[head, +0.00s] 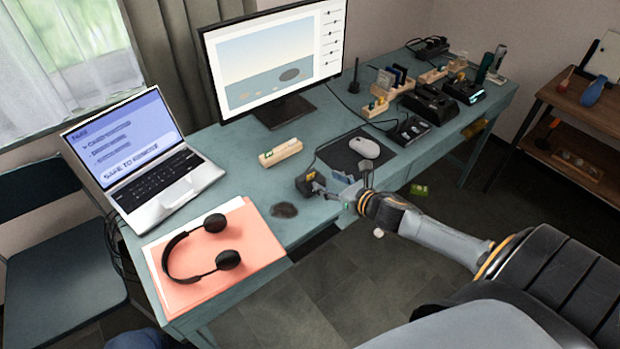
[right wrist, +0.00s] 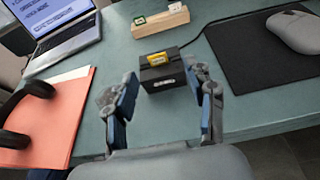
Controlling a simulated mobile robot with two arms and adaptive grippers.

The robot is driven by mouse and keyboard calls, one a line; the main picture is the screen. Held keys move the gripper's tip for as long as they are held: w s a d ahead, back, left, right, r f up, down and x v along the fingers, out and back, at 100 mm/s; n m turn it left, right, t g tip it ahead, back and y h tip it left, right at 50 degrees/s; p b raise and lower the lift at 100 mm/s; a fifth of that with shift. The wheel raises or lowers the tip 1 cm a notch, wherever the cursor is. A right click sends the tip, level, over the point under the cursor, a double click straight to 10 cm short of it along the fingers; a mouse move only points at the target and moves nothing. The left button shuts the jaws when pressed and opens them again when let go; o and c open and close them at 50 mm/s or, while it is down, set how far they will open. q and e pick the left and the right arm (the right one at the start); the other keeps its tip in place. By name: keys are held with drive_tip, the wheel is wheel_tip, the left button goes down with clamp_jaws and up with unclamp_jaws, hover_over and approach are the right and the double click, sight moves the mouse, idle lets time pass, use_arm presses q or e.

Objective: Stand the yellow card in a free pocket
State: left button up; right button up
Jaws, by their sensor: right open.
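The yellow card (right wrist: 157,58) sits in the top of a small black box (right wrist: 163,76) on the table, with its upper part showing. The black box (head: 304,184) also shows near the table's front edge in the head view. A pale wooden holder (right wrist: 150,28) stands behind it, with a green card (right wrist: 140,21) and a white card (right wrist: 175,7) in it; a bare stretch of wood lies between them. My right gripper (head: 330,187) is open and empty, its fingers (right wrist: 163,80) pointing toward the black box, one on each side in the right wrist view. My left gripper is not visible.
A dark mouse pad (head: 345,155) with a mouse (head: 364,147) lies to the right. A laptop (head: 150,165) and headphones (head: 205,250) on a pink folder (head: 255,245) are to the left. The monitor (head: 275,60) stands behind.

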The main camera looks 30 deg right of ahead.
sight(311, 175)
drive_tip(key=shift+a+p+x, duration=0.15)
drive_tip(key=shift+p+x, duration=0.1)
drive_tip(key=shift+x, duration=1.25)
drive_tip(key=shift+a+p+x, duration=0.15)
drive_tip(key=shift+p+x, duration=0.1)
drive_tip(key=shift+x, duration=1.25)
drive_tip(key=shift+s+f, duration=0.1)
drive_tip(key=c, duration=0.8)
